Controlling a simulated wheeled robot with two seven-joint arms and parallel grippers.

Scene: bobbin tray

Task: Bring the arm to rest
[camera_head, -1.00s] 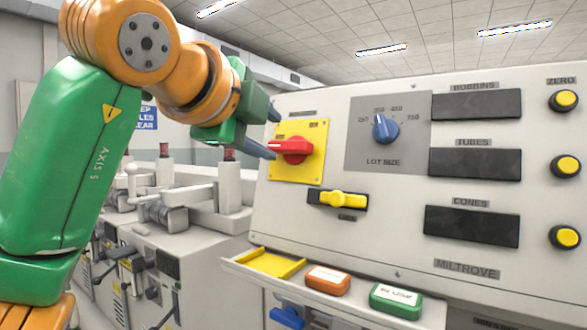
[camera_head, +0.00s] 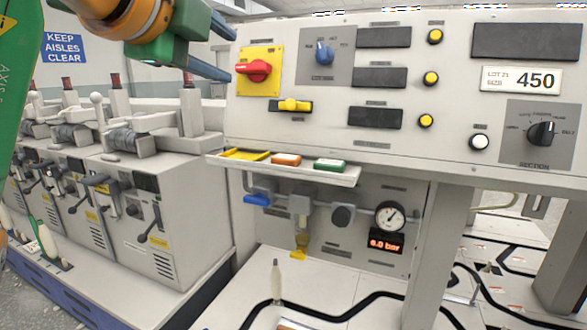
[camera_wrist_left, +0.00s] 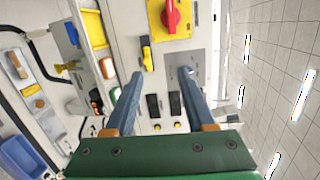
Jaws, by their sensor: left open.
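My left gripper (camera_head: 215,48) is at the upper left of the head view, in front of the panel's left edge. Its two blue fingers are apart and nothing is between them. In the left wrist view the open fingers (camera_wrist_left: 158,100) point at the panel. The red rotary switch (camera_head: 254,71) on its yellow plate is just right of the fingertips, and it also shows in the left wrist view (camera_wrist_left: 172,16). I cannot tell whether a finger touches the panel. My right gripper is not in view.
The panel (camera_head: 400,155) carries a blue lot-size knob (camera_head: 324,53), a yellow slide switch (camera_head: 291,105) and several yellow buttons. A small shelf (camera_head: 345,177) with orange and green blocks juts out below. Machines with levers (camera_head: 110,180) stand at left. A gauge (camera_head: 390,217) sits underneath.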

